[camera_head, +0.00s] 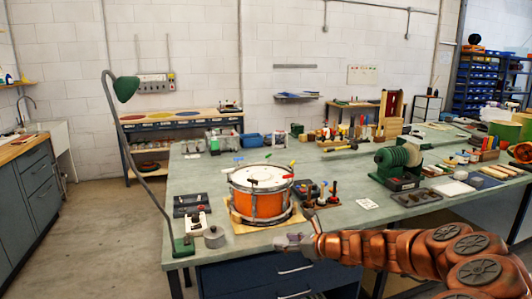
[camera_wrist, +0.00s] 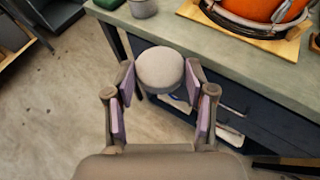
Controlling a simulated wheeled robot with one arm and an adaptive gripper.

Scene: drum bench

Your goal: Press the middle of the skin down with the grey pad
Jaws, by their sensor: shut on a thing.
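The orange drum (camera_head: 256,203) stands upright on a wooden board (camera_head: 238,221) on the bench, and its pale skin (camera_head: 262,179) faces up. Part of the drum (camera_wrist: 262,8) shows at the top right of the wrist view. My gripper (camera_head: 287,242) is at the bench's front edge, below and right of the drum. In the wrist view, my gripper (camera_wrist: 160,76) is shut on the round grey pad (camera_wrist: 160,67), which sits between its fingers. The pad is off to the side of the drum, not over the skin.
A small grey pot (camera_head: 214,238) stands near the front edge, beside a black-and-white device (camera_head: 196,224). A green lamp (camera_head: 126,89) rises at the left. Coloured-handled tools lie around the drum's rim. A green machine (camera_head: 397,163) stands to the right. Drawers (camera_head: 245,279) are below the bench.

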